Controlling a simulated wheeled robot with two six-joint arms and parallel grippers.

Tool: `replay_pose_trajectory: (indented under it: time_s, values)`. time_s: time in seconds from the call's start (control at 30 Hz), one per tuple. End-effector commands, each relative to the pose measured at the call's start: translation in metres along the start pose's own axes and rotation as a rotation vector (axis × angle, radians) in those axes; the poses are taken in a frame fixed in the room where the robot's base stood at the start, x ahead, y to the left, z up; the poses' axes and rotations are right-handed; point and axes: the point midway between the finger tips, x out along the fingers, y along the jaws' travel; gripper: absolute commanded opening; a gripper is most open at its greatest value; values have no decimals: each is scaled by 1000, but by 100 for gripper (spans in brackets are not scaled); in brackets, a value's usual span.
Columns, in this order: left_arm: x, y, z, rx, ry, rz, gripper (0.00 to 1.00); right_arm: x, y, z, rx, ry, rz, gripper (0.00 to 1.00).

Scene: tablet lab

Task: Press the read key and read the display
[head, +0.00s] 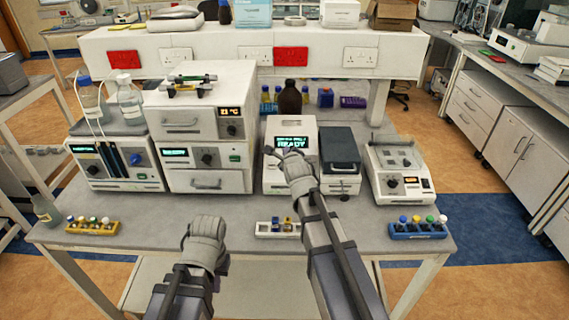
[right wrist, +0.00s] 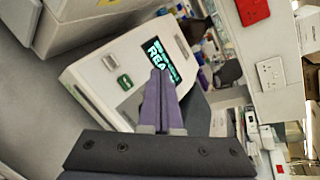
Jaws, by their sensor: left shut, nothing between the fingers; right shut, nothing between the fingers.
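A white instrument (head: 274,182) with a dark grey lid on its right side stands on the bench. Its display (head: 292,140) is lit and reads "READY" in large teal letters, with a smaller line above. In the right wrist view, the fingers partly cover the display (right wrist: 166,57). A green key (right wrist: 124,82) and a grey key (right wrist: 109,62) sit on the same face; my right arm hides them in the head view. My right gripper (head: 270,151) is shut and empty in front of this instrument; I cannot tell if it touches. My left gripper (head: 207,224) is shut and empty near the bench's front.
A white stacked instrument (head: 210,126) with bottles beside it stands left, and a smaller keypad instrument (head: 398,172) stands right. Vial racks in yellow (head: 92,230), white (head: 264,231) and blue (head: 418,234) line the front edge. A shelf (head: 225,48) runs behind.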

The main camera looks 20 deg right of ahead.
Motion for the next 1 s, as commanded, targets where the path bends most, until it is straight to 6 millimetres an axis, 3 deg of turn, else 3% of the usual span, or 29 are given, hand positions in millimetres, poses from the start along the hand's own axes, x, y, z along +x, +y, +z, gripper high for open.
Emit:
replay_pose_trajectory:
  time_s: [0.47,1.0]
  values:
    - [12,1,-1,0,0,0,0,9,7,-7,0,1,1,0]
    - [74,7,-4,0,0,0,0,55,42,-41,-1,1,1,0]
